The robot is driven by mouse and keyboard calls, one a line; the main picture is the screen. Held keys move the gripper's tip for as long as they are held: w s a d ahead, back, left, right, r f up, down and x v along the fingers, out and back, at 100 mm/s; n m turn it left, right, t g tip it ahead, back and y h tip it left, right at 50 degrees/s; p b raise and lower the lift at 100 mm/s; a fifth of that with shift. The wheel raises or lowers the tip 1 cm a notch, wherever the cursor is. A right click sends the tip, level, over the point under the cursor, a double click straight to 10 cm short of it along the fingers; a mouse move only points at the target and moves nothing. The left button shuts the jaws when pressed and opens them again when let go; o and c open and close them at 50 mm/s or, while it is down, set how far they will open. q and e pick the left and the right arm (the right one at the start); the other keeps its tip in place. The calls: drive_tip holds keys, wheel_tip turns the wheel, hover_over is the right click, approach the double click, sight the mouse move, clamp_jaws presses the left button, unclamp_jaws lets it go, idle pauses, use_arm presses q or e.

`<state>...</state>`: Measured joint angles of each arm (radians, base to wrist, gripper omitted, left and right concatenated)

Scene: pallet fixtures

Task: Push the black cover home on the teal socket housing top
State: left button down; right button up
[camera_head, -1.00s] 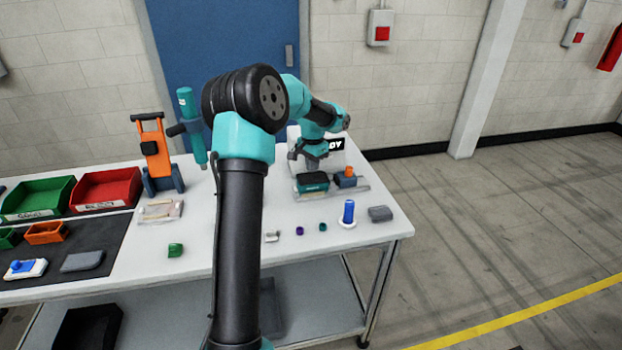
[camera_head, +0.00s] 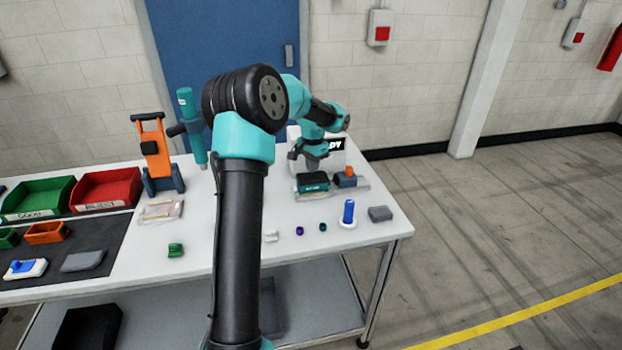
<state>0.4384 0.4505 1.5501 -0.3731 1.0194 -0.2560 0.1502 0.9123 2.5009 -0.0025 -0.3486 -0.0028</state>
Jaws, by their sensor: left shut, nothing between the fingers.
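The teal socket housing (camera_head: 313,187) sits on the grey pallet fixture (camera_head: 335,194) at the right part of the table. Its top looks dark, but the black cover is too small to tell apart or to judge how it is seated. My left gripper (camera_head: 309,166) is shut and empty, just above and behind the housing. Whether its fingertips touch the top cannot be told. My right gripper is not in view.
An orange part (camera_head: 347,172) stands right of the housing, with a white sign panel (camera_head: 333,147) behind. Green (camera_head: 38,197) and red (camera_head: 105,188) bins stand at left.

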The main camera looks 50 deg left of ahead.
sight(313, 176)
use_arm(q)
drive_tip(key=shift+f, duration=1.3)
drive_tip(key=shift+r, duration=0.2)
idle(0.3)
drive_tip(key=shift+r, duration=3.35)
